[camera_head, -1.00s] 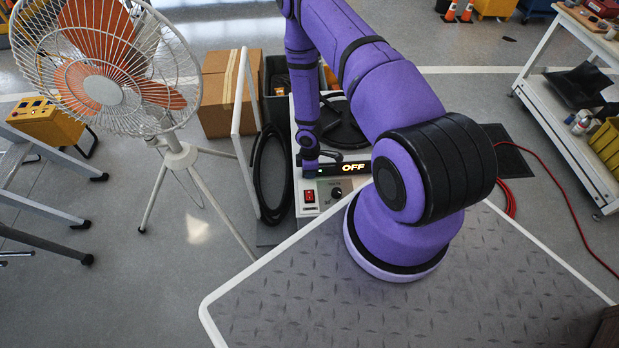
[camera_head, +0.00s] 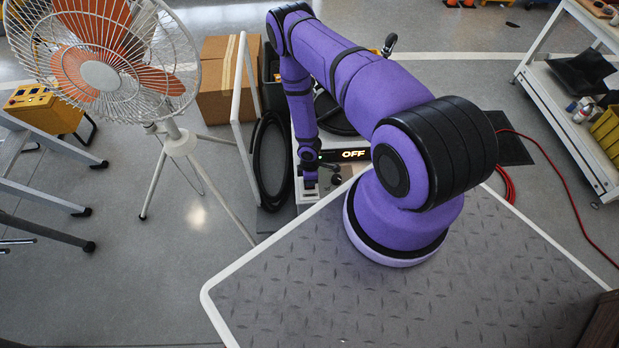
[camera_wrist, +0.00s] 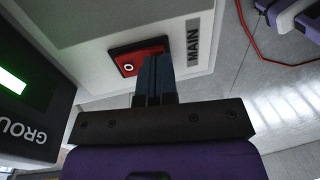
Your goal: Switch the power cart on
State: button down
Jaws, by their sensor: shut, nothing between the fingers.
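The power cart (camera_head: 304,206) stands in front of me, with a lit display (camera_head: 353,154) that reads OFF. Its red main switch (camera_wrist: 131,64) shows in the wrist view, beside the MAIN label (camera_wrist: 194,42), with an O mark visible. My gripper (camera_head: 310,184) points down at the front panel and hides the switch in the head view. In the wrist view its shut, empty fingers (camera_wrist: 155,66) are over the right part of the switch. I cannot tell whether they touch it.
A black knob (camera_head: 336,178) sits right of my gripper. A black box (camera_wrist: 30,118) with a green light is close on the left in the wrist view. A black hose (camera_head: 268,160) and a white fan (camera_head: 172,135) are left of the cart. A red cable (camera_head: 560,190) lies right.

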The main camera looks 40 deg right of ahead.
dwell(0.3)
jog(key=shift+s+a+f, duration=0.15)
jog(key=shift+a+f, duration=0.05)
jog(key=shift+f, duration=0.05)
jog(key=shift+d, duration=0.1)
jog(key=shift+d+r, duration=0.1)
jog(key=shift+w+d+r, duration=0.3)
jog(key=shift+w, duration=0.35)
